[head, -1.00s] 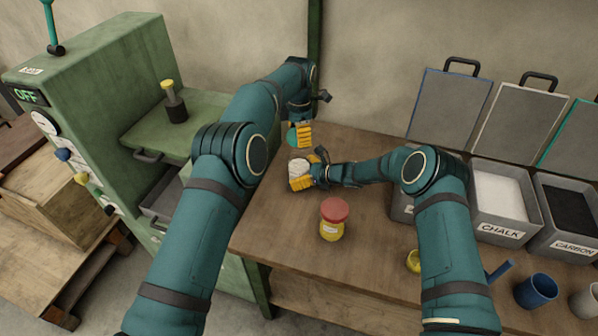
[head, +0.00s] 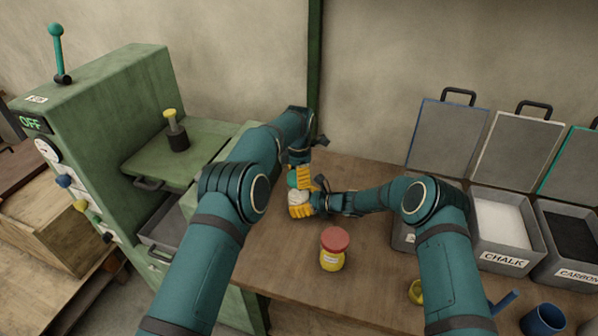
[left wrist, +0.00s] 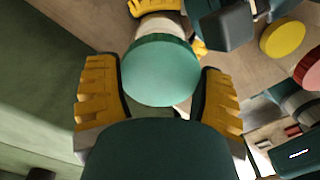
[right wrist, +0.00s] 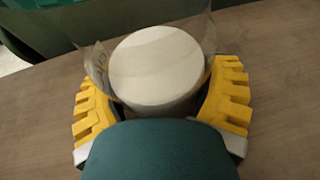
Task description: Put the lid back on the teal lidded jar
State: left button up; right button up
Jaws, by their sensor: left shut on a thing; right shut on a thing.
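My left gripper (head: 304,177) is shut on the teal lid (left wrist: 160,72), a round disc held between its yellow fingers in the left wrist view. A bit of the lid shows beside the fingers in the head view. My right gripper (head: 301,205) is shut on the jar (head: 296,195), with pale contents and clear walls visible in the right wrist view (right wrist: 155,70). The lid is close to the jar, just behind it in the head view. In the left wrist view the lid partly covers the jar. I cannot tell whether they touch.
A yellow jar with a red lid (head: 334,240) stands in front on the table (head: 290,265). A yellow object (head: 416,291) lies by my right arm. Open bins, including chalk (head: 503,205), line the right; a green machine (head: 110,110) stands left.

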aim_at(299, 197)
dwell(0.4)
pick_arm(q)
jog(key=shift+f, duration=0.85)
jog(key=shift+f, duration=0.55)
pick_arm(e)
grip_shut()
pick_arm(q)
jog(key=m, duration=0.8)
jog(key=shift+m, duration=0.4)
jog(key=m, duration=0.3)
jog(key=shift+m, duration=0.4)
jog(key=m, duration=0.4)
